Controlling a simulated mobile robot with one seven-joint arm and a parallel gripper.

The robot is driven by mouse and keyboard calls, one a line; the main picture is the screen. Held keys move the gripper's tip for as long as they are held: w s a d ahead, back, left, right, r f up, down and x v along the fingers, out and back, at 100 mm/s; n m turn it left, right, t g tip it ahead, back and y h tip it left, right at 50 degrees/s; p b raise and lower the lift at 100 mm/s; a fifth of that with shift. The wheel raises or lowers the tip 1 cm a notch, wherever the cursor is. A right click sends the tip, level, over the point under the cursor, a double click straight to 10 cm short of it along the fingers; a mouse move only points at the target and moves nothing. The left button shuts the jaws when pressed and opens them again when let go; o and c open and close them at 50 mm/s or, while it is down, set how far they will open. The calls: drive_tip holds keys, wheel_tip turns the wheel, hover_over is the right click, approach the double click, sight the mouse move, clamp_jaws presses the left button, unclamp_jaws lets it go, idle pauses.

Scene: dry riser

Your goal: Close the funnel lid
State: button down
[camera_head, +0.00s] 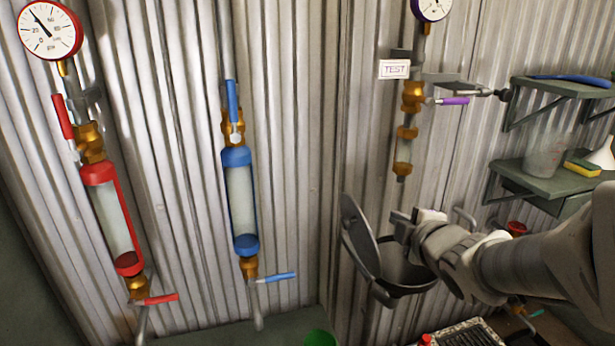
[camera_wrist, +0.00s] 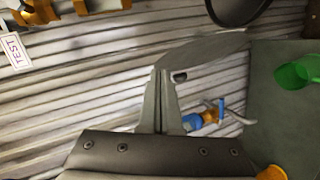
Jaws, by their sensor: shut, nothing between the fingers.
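The funnel (camera_head: 408,277) is a dark-rimmed grey cone against the wall in the head view. Its round grey lid (camera_head: 360,235) stands open, tilted up steeply at the funnel's left side. My gripper (camera_head: 401,228) is over the funnel mouth, just right of the lid, its fingers pointing left toward the lid's inner face. In the wrist view my gripper's fingers (camera_wrist: 161,75) are together and empty. A flat grey shape behind the fingertips, probably the lid (camera_wrist: 208,46), seems very close. I cannot tell whether they touch. My arm hides part of the funnel's right side.
A brass test pipe with a purple-handled valve (camera_head: 453,101) hangs above the funnel. Shelves (camera_head: 545,183) with a sponge and cup are at right. Blue (camera_head: 240,200) and red (camera_head: 108,215) sight tubes stand at left. A green cup (camera_head: 320,338) is below; it also shows in the wrist view (camera_wrist: 300,72).

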drive_tip(key=a+f+n+y+b, duration=0.6)
drive_tip(key=a+f+n+y, duration=0.15)
drive_tip(key=f+n, duration=0.2)
drive_tip(key=w+a+y+b, duration=0.1)
drive_tip(key=w+a, duration=0.4)
drive_tip(key=w, duration=0.3)
drive_tip(key=shift+w+d+r+n, duration=0.1)
drive_tip(key=shift+w+d+n, duration=0.05)
drive_tip(key=shift+d, duration=0.5)
drive_tip(key=shift+w+d+r+n, duration=0.1)
drive_tip(key=shift+w+d+n, duration=0.1)
drive_tip(key=shift+d, duration=0.4)
drive_tip(key=shift+w+d+r+n, duration=0.1)
drive_tip(key=shift+w+d, duration=0.05)
drive_tip(key=shift+d, duration=0.5)
drive_tip(key=shift+d, duration=0.1)
